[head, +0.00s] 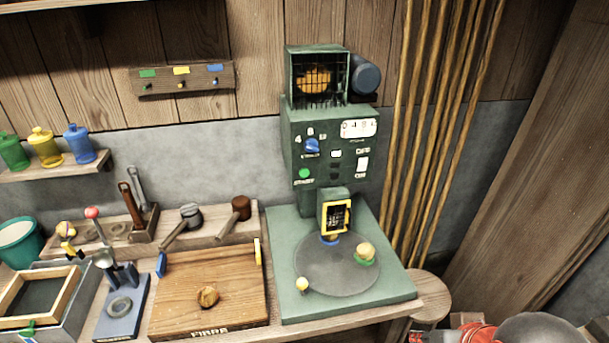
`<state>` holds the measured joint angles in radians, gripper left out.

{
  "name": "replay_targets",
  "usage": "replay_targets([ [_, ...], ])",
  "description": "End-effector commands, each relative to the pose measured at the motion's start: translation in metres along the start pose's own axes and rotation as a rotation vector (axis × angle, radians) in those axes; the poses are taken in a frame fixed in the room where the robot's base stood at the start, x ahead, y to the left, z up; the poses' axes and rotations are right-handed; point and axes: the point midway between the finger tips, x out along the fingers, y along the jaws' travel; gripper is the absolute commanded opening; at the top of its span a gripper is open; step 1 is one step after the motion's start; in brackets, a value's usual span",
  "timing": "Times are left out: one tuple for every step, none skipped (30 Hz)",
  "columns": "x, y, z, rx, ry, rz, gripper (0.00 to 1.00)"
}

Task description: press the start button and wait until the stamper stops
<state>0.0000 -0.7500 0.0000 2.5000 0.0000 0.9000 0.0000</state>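The stamper (292,140) is a green machine standing on the bench against the wall. Its green start button (304,173) is on the lower left of the front panel, with nothing in front of it. A blue dial (312,146), a small display (358,128) and a white off/on switch (362,164) share the panel. A yellow-framed head (337,217) sits above a round grey plate (338,278). A tan knob with a green base (365,252) stands on the plate. My gripper cannot be made out in the head view.
A wooden board (235,275) lies left of the stamper, beside a blue-grey stand with a ring (119,306). Mallets and tools stand behind it. Vertical pipes (440,130) run up the wall at right.

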Motion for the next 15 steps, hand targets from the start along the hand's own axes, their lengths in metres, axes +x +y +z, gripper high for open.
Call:
replay_targets([
  [0.0, 0.0, 0.0, 0.0, 0.0, 0.0, 0.24],
  [0.0, 0.0, 0.0, 0.0, 0.0, 0.0, 0.22],
  [0.0, 0.0, 0.0, 0.0, 0.0, 0.0, 0.2],
  [0.0, 0.0, 0.0, 0.0, 0.0, 0.0, 0.18],
  [0.0, 0.0, 0.0, 0.0, 0.0, 0.0, 0.17],
  [0.0, 0.0, 0.0, 0.0, 0.0, 0.0, 0.14],
  [0.0, 0.0, 0.0, 0.0, 0.0, 0.0, 0.13],
  [0.0, 0.0, 0.0, 0.0, 0.0, 0.0, 0.11],
  [0.0, 0.0, 0.0, 0.0, 0.0, 0.0, 0.09],
  [0.0, 0.0, 0.0, 0.0, 0.0, 0.0, 0.07],
  [0.0, 0.0, 0.0, 0.0, 0.0, 0.0, 0.05],
  [0.0, 0.0, 0.0, 0.0, 0.0, 0.0, 0.03],
  [0.0, 0.0, 0.0, 0.0, 0.0, 0.0, 0.01],
  [0.0, 0.0, 0.0, 0.0, 0.0, 0.0, 0.0],
  [0.0, 0.0, 0.0, 0.0, 0.0, 0.0, 0.0],
])
